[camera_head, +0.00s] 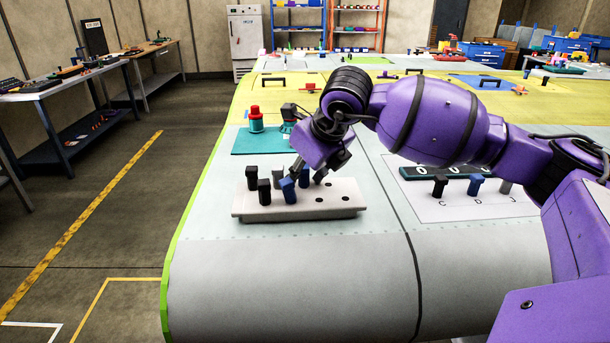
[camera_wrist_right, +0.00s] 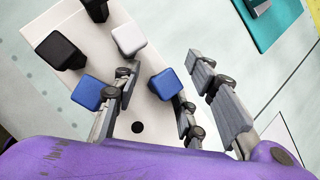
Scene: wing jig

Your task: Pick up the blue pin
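A white block (camera_head: 336,199) with several pins and dark holes rests on the pale wing surface. One blue pin (camera_head: 289,190) stands at its front, and another blue pin (camera_head: 304,178) stands just behind and to the right. My right gripper (camera_head: 308,174) reaches down over these pins from the upper right. In the right wrist view its fingers (camera_wrist_right: 160,92) are spread, with one blue pin (camera_wrist_right: 165,84) in the gap between them. The other blue pin (camera_wrist_right: 88,92) is outside, left of the left finger. Contact cannot be told. My left gripper is not in view.
Black pins (camera_head: 264,191) stand at the block's left, and a pale grey pin (camera_wrist_right: 129,38) stands near the blue ones. A teal mat (camera_head: 259,142) with a red-topped item (camera_head: 255,120) lies behind. A white board (camera_head: 460,206) with pins lies to the right.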

